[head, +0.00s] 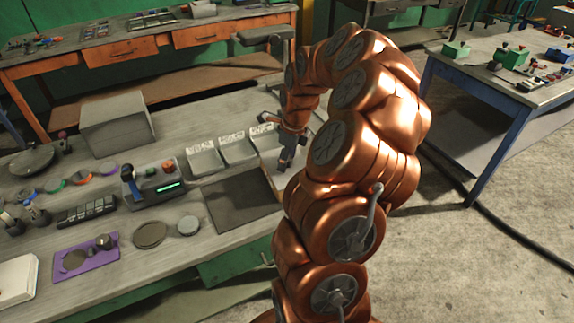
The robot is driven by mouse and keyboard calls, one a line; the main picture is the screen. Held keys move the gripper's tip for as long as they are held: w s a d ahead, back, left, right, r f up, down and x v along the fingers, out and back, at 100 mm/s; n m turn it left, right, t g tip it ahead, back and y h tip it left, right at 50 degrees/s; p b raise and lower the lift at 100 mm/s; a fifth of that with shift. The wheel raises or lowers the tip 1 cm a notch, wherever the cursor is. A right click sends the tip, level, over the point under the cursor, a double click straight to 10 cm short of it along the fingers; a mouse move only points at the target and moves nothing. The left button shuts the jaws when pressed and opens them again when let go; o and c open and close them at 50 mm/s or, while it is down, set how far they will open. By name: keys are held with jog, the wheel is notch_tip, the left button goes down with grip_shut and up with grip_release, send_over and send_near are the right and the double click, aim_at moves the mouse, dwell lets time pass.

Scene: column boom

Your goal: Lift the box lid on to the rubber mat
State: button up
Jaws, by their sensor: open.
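A flat dark square, which looks like the rubber mat (241,201), lies on the workbench near its front edge, left of my arm. I cannot make out the box lid for certain. A grey box (116,127) with a sloping top stands farther back on the left; whether its top is a separate lid is unclear. A pale, low box (17,279) is cut off at the lower left edge. My gripper (286,158) is open, small in view, above the bench beyond the mat's right back corner and apart from both boxes. My arm partly hides the area right of it.
Pale bins (238,149) stand in a row behind the mat. A device with a green display (163,190) stands left of it. Discs, a keypad (86,211) and a purple plate (98,259) crowd the bench's left. Another table (500,85) stands right.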

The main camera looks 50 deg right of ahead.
grip_shut()
dwell(0.3)
jog(key=shift+r, duration=0.15)
